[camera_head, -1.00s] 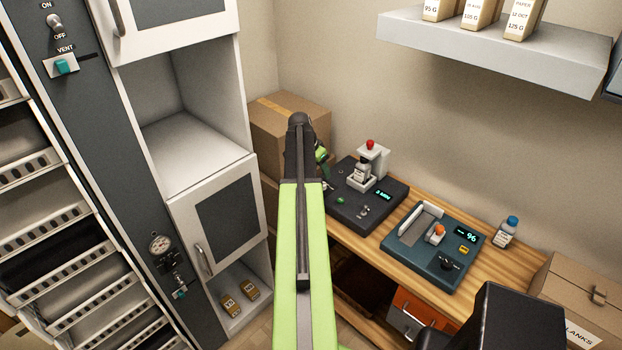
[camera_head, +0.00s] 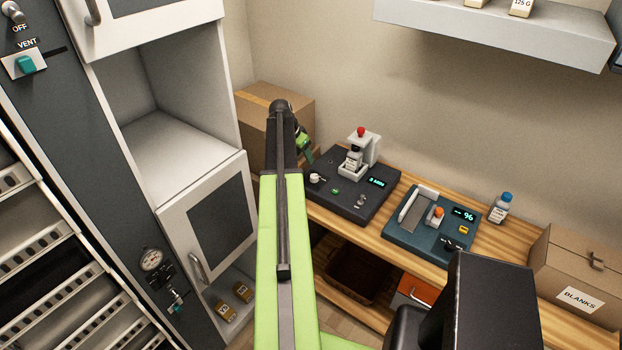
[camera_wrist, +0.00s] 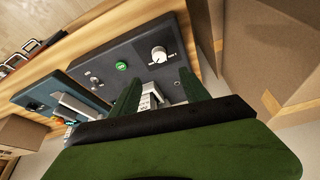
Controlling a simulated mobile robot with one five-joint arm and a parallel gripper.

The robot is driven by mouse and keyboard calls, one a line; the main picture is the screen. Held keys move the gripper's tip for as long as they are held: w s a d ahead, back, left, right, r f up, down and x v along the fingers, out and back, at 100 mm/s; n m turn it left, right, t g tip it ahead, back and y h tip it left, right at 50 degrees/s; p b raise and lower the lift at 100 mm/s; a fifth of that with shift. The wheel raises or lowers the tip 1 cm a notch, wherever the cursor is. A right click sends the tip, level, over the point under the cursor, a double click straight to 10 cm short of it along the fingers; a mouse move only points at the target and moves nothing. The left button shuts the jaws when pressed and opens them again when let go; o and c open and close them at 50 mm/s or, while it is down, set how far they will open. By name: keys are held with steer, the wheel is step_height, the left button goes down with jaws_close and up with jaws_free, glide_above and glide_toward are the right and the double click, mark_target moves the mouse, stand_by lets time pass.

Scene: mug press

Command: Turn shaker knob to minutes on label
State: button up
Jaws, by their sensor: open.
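The dark shaker (camera_head: 350,205) sits on the wooden bench in the head view. Its white knob (camera_head: 316,178) is at its left side, with a green button (camera_head: 335,191) nearby. Its lit display (camera_head: 377,183) shows a number I cannot read surely, with MIN. A labelled bottle (camera_head: 353,157) stands upright in the white holder; its label is too small to read. My gripper (camera_head: 307,152) is above and behind the knob, apart from it. In the wrist view my gripper (camera_wrist: 160,92) is open, with the bottle (camera_wrist: 147,97) showing between its fingers; the knob (camera_wrist: 159,53) lies beyond them.
A red-topped white post (camera_head: 364,145) rises behind the bottle. A cardboard box (camera_head: 268,125) and white cabinet (camera_head: 205,215) are on the left.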

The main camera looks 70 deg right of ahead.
mark_target(315, 176)
steer(key=b+x, duration=1.2)
steer(key=x, duration=0.2)
steer(key=shift+f, duration=0.35)
steer(key=shift+r, duration=0.1)
steer(key=shift+s+a, duration=0.1)
jaws_close()
